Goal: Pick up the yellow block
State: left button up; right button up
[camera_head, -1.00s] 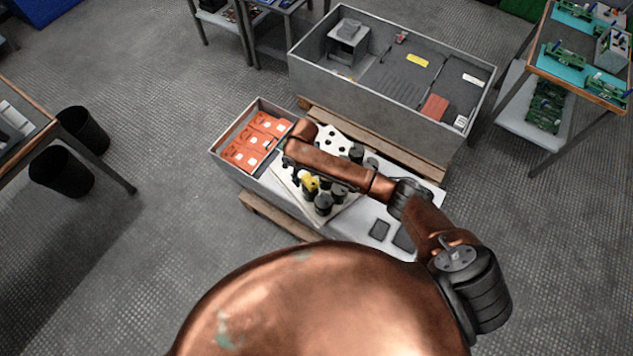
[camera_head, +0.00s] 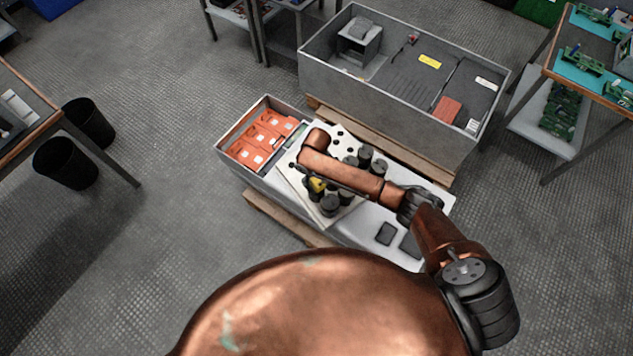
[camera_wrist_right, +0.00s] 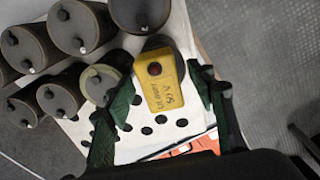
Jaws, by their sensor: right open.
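The yellow block (camera_head: 317,185) stands among dark capacitor cylinders on the white perforated board (camera_head: 287,181). In the right wrist view the yellow block (camera_wrist_right: 160,85) has a dark round spot near its top end and printed marks. My right gripper (camera_wrist_right: 161,78) is open, with one green finger on either side of the block; a gap shows at each side. Whether the fingertips reach down to the block's depth is hard to tell. In the head view my right arm partly covers the board and hides most of the gripper. My left gripper is out of view.
Several dark cylinders (camera_wrist_right: 78,27) crowd the board to the left of the block in the wrist view. Orange boxes (camera_head: 262,143) fill the tray's left end. A grey bin (camera_head: 385,103) stands behind. Two black bins (camera_head: 65,163) stand on the open floor at left.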

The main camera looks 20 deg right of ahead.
aim_at(316, 180)
jog(key=shift+c, duration=0.5)
grip_shut()
jog(key=shift+r, duration=0.55)
notch_tip(316, 180, up, 3)
jog(key=shift+f+p, duration=0.15)
jog(key=shift+p, duration=0.5)
pick_arm(q)
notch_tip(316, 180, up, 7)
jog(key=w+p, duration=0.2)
jog(key=p, duration=0.3)
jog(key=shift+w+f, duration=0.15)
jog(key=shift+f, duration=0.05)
pick_arm(e)
jog(key=s+a+r, duration=0.4)
jog(key=s+r, duration=0.5)
jog(key=s, duration=0.4)
jog(key=shift+s, duration=0.25)
